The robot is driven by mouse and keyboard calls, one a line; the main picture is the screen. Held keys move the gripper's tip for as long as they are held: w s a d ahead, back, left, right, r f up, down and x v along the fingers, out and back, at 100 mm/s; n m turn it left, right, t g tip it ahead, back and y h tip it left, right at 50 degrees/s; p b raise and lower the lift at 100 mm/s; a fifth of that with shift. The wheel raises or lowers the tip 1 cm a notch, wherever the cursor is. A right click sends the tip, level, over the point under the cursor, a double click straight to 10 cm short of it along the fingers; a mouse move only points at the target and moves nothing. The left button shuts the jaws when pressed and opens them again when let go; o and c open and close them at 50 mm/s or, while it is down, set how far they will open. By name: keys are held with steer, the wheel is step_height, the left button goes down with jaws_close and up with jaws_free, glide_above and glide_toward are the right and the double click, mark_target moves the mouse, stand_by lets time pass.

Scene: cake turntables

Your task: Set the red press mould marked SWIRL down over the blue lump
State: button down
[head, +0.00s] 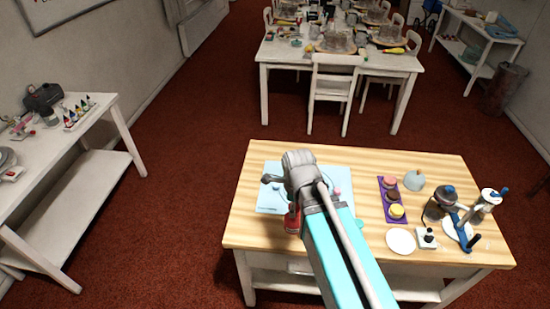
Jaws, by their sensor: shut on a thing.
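A red object (292,220), which looks like the red press mould, shows at the near edge of the light blue mat (268,202), just left of my teal arm. Its SWIRL mark cannot be read from here. My gripper (292,207) is mostly hidden behind my own grey wrist and arm, and appears shut on the red mould. Whether the mould touches the mat or hangs above it cannot be told. Small pink pieces (337,191) lie on the mat. I cannot make out the blue lump; my arm covers the middle of the mat.
On the wooden table (440,172), right of my arm, are a purple tray (381,183) with coloured rounds, a pale blue dome (414,181), a white plate (400,241) and blue-handled presses (455,212). A side table (70,190) stands left; a set table (290,52) stands behind.

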stand_by(0.4)
steer(key=w+a+f+b, duration=0.2)
steer(key=w+a, duration=0.2)
steer(key=w, duration=0.9)
steer(key=w+a+f+b, duration=0.2)
steer(key=w+a, duration=0.2)
steer(key=w, duration=0.9)
steer(key=shift+f, duration=0.2)
steer(key=shift+f+b, duration=0.2)
steer(key=shift+b, duration=0.2)
steer(key=shift+f+b, duration=1.55)
steer(key=shift+f, duration=0.05)
steer(key=shift+f+b, duration=1.9)
steer(key=shift+b, duration=0.05)
steer(key=shift+c, duration=0.2)
jaws_free()
steer(key=shift+o, duration=0.2)
steer(key=shift+r, duration=0.2)
step_height(320, 180, up, 7)
steer(key=p, duration=0.7)
steer(key=shift+f, duration=0.15)
